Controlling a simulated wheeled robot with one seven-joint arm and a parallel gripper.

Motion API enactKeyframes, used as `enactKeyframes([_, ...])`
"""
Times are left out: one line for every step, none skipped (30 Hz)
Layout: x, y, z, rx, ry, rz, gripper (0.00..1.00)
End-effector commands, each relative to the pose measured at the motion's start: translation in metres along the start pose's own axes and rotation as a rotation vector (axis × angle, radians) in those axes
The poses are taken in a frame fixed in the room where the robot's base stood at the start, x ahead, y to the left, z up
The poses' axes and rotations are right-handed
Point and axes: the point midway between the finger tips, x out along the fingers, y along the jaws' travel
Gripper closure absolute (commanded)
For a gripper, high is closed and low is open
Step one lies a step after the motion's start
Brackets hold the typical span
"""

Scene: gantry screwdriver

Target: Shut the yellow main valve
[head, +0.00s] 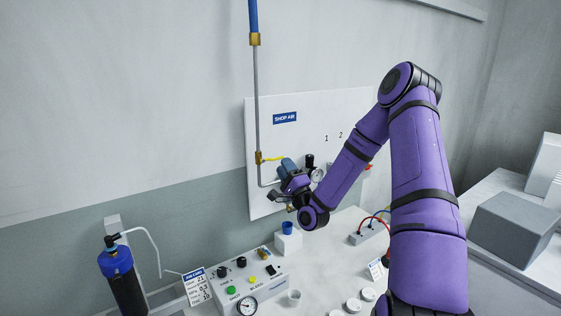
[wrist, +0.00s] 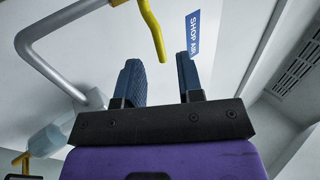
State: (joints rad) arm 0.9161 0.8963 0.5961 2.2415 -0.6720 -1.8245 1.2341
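The yellow main valve (head: 271,159) has a yellow lever that sticks out to the right from the vertical pipe, roughly crosswise to it. In the wrist view the lever (wrist: 152,28) is a bent yellow bar whose free end shows just beyond and between my fingertips. My gripper (head: 287,164) is up against the region of the white panel, just right of the lever. In the wrist view my gripper (wrist: 158,62) is open, its two dark blue fingers apart with nothing clearly held between them. Whether a finger touches the lever cannot be told.
The grey pipe (head: 257,100) runs down left of my gripper. The white panel (head: 265,108) carries a SHOP AIR label (head: 285,118) and a gauge (head: 317,175).

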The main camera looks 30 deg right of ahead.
Motion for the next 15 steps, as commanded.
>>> enactKeyframes([-0.011, 0.001, 0.0, 0.003, 0.002, 0.004, 0.66])
enactKeyframes([-0.017, 0.001, 0.0, 0.003, 0.002, 0.004, 0.66])
enactKeyframes([-0.024, 0.001, 0.0, 0.002, 0.002, 0.004, 0.66])
enactKeyframes([-0.03, 0.001, 0.0, 0.002, 0.002, 0.005, 0.66])
enactKeyframes([-0.035, 0.001, 0.0, 0.003, 0.001, 0.004, 0.66])
enactKeyframes([-0.041, 0.001, 0.0, 0.002, 0.002, 0.002, 0.66])
enactKeyframes([-0.045, 0.001, 0.0, 0.002, 0.002, 0.003, 0.66])
enactKeyframes([-0.049, 0.001, 0.0, 0.002, 0.002, 0.003, 0.66])
enactKeyframes([-0.054, 0.001, 0.0, 0.002, 0.002, 0.002, 0.66])
enactKeyframes([-0.057, 0.001, 0.0, 0.001, 0.002, 0.002, 0.66])
enactKeyframes([-0.059, 0.001, -0.001, 0.001, 0.002, 0.002, 0.66])
enactKeyframes([-0.062, 0.001, 0.0, 0.001, 0.001, 0.002, 0.66])
enactKeyframes([-0.064, 0.0, 0.0, 0.001, 0.001, 0.002, 0.66])
enactKeyframes([-0.065, 0.0, 0.0, 0.001, 0.001, 0.001, 0.66])
enactKeyframes([-0.067, 0.0, 0.0, 0.001, 0.001, 0.001, 0.66])
